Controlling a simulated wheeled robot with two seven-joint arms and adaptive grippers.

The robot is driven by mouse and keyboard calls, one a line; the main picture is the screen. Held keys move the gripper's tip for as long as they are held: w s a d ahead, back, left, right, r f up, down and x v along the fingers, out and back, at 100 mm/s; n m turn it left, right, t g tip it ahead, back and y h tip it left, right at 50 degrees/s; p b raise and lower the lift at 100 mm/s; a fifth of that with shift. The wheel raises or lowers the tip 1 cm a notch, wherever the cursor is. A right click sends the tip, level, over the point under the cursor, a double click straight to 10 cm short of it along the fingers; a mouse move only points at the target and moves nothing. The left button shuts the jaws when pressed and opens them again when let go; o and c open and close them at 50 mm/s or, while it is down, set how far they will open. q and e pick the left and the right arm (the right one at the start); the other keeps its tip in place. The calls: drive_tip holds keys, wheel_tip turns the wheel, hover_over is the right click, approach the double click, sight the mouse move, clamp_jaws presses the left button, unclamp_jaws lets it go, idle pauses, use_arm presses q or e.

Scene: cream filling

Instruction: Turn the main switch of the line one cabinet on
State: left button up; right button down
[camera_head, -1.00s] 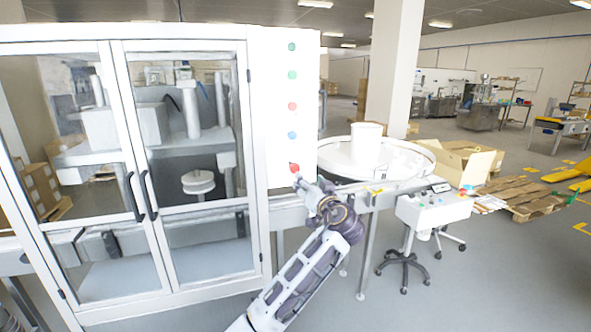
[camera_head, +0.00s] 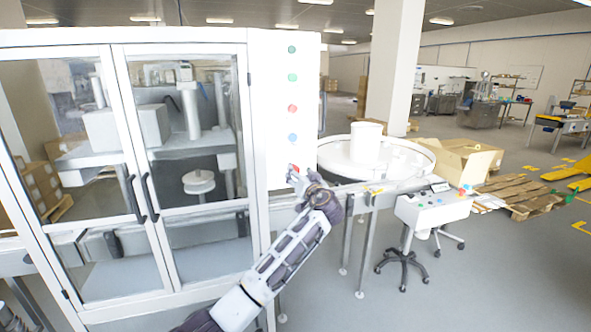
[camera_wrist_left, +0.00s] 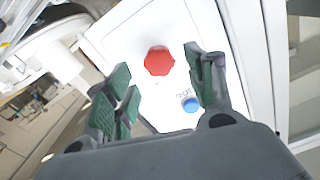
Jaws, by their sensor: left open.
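The tall white cabinet panel (camera_head: 283,110) carries a column of round buttons, and a red knob (camera_head: 294,169) sits at its bottom. My left gripper (camera_head: 297,178) is right in front of this knob and partly hides it. In the left wrist view the red knob (camera_wrist_left: 159,61) looks large and faceted, between and beyond the spread green-padded fingers of my left gripper (camera_wrist_left: 160,78). A blue button (camera_wrist_left: 190,105) shows beside the right finger. Contact with the knob cannot be told. My right gripper is not in view.
Glass doors with dark handles (camera_head: 148,197) fill the cabinet's left side. To the right are a round white table (camera_head: 400,160), a control box (camera_head: 435,210) on a wheeled stand and wooden pallets (camera_head: 525,198). Open floor lies at the lower right.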

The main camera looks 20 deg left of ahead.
sight(296, 170)
use_arm(q)
drive_tip(key=shift+p+x, duration=0.45)
drive_tip(key=shift+x, duration=1.95)
drive_tip(key=shift+c, duration=0.5)
drive_tip(key=shift+d, duration=0.1)
drive_tip(key=c, duration=0.9)
